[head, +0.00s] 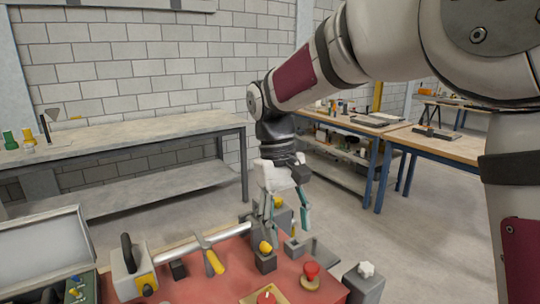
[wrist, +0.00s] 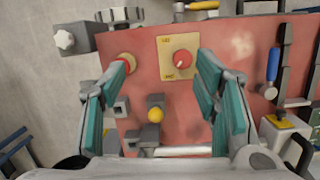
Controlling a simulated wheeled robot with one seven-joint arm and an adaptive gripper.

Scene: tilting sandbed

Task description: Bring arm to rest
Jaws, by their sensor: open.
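My gripper (head: 290,215) hangs from my arm above the back part of the red bench top (head: 205,275) in the head view. Its fingers point down and stand apart with nothing between them. In the wrist view my gripper (wrist: 163,85) shows two teal-padded fingers, open, with the red surface (wrist: 225,45) below. A yellow knob on a dark block (wrist: 155,114) and a red dial on a yellow plate (wrist: 181,59) lie in the view between and beyond the fingers.
A red mushroom button (head: 311,270) and a grey block with a white knob (head: 365,270) stand at the front right. A grey workbench (head: 120,140) stands behind. Open floor (head: 420,240) is at right.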

